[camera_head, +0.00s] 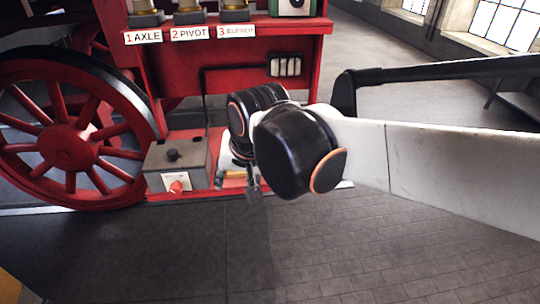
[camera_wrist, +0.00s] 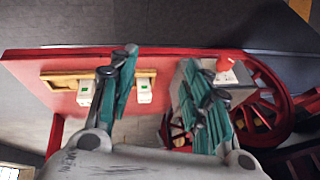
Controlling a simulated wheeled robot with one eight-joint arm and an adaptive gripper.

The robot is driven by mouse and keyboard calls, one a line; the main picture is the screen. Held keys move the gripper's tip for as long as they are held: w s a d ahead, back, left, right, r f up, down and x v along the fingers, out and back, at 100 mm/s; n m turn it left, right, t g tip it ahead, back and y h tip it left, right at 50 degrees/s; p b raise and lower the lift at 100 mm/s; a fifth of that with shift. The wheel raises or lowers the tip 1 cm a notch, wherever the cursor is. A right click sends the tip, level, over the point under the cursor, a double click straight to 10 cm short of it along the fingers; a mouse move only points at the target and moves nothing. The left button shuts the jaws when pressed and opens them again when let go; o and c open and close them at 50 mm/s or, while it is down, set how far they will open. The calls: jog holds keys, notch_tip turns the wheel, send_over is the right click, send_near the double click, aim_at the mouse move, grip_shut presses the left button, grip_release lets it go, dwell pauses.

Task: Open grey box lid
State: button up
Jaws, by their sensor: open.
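The grey box (camera_head: 180,160) stands on the red ledge beside the big wheel in the head view. Its lid looks shut, with a round black knob (camera_head: 173,155) on top. A red knob (camera_head: 176,187) on a white plate is on its front. In the wrist view the red knob (camera_wrist: 224,64) shows beyond the right finger, which covers much of the box. My gripper (camera_wrist: 160,62) is open, its teal-padded fingers spread with nothing between them. In the head view my gripper (camera_head: 250,185) is right of the box, apart from it and partly hidden by my arm.
A red spoked wheel (camera_head: 70,147) stands left of the box. A yellow frame (camera_wrist: 60,78) with white pieces lies on the red ledge (camera_wrist: 25,70). Above is a red shelf (camera_head: 280,27) with labels for axle and pivot. The paved floor in front is clear.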

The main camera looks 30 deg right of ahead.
jog(key=shift+s+d+f+n+b, duration=0.2)
jog(key=shift+s+f+n+b, duration=0.1)
jog(key=shift+s+f+b, duration=0.25)
jog(key=shift+w+f, duration=0.1)
